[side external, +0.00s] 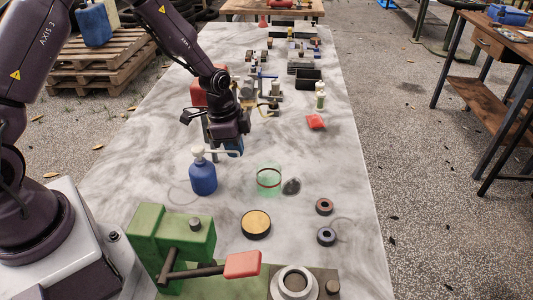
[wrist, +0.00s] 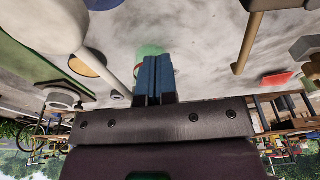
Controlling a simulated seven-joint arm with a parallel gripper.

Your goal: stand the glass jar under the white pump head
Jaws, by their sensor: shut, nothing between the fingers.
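The glass jar (side external: 268,181) is clear greenish with a red band and stands upright on the marble table, right of the blue pump bottle (side external: 203,180). The white pump head (side external: 197,154) tops that bottle, its thin spout reaching right toward my gripper. The jar is apart from the bottle and not beneath the spout. My gripper (side external: 235,149) is shut and empty, its blue fingers above the table behind the spout tip. In the wrist view the fingers (wrist: 153,78) partly hide the jar (wrist: 149,50), and the pump head (wrist: 45,22) looms at upper left.
A dark round tin with a yellowish top (side external: 256,224) lies in front of the jar, and a small dark grey piece (side external: 291,186) beside it. A green press with a red handle (side external: 242,265) fills the near edge. A red piece (side external: 316,122) lies farther back.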

